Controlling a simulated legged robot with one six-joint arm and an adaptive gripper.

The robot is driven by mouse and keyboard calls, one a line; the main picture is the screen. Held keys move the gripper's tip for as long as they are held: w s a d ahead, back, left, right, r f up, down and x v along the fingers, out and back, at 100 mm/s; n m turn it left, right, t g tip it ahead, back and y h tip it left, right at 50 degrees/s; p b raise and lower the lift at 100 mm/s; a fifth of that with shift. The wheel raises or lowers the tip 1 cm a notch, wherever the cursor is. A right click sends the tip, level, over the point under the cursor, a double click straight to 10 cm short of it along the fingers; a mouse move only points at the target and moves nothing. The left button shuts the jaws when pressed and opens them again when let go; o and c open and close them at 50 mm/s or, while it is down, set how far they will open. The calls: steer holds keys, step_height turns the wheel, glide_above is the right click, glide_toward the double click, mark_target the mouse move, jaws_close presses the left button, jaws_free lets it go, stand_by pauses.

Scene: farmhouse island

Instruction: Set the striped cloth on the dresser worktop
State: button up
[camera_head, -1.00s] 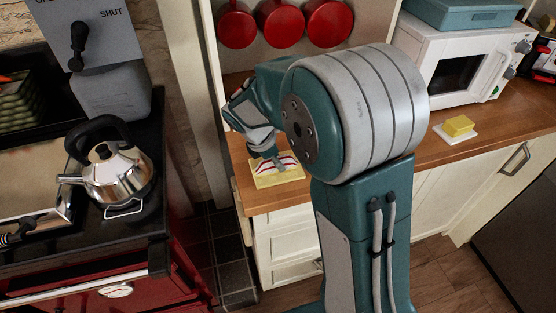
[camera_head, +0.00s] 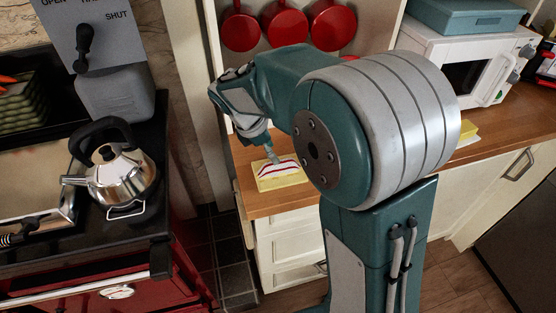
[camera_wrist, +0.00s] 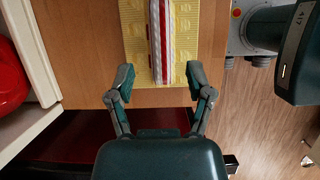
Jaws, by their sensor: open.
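The striped cloth (camera_head: 283,169), white with red stripes, lies on a yellow patterned cloth (camera_head: 290,182) on the wooden dresser worktop (camera_head: 262,204). In the wrist view the striped cloth (camera_wrist: 163,40) is a narrow folded strip with red, white and grey bands, running along the yellow cloth (camera_wrist: 187,30). My gripper (camera_wrist: 159,82) is open and empty, its two fingers spread to either side of the strip's near end. They look apart from the cloth. In the head view my gripper (camera_head: 271,153) is just above the cloth's back edge.
Red pans (camera_head: 285,24) hang behind the worktop. A white microwave (camera_head: 468,68) stands at the right, with a yellow block (camera_head: 466,132) partly hidden by my arm. A kettle (camera_head: 113,175) sits on the stove at the left. Bare wood surrounds the cloths.

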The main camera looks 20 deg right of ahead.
steer(key=v, duration=0.5)
steer(key=shift+a+r, duration=0.1)
steer(key=shift+r, duration=0.05)
steer(key=s+d+r+m+t+y, duration=0.2)
steer(key=s+m, duration=0.7)
steer(key=s, duration=0.1)
steer(key=s+d+r+m+t+y, duration=0.2)
steer(key=s+m+t, duration=0.1)
steer(key=s+m, duration=0.6)
steer(key=shift+s+d+t+y, duration=0.3)
steer(key=shift+s, duration=0.7)
steer(key=shift+r, duration=0.1)
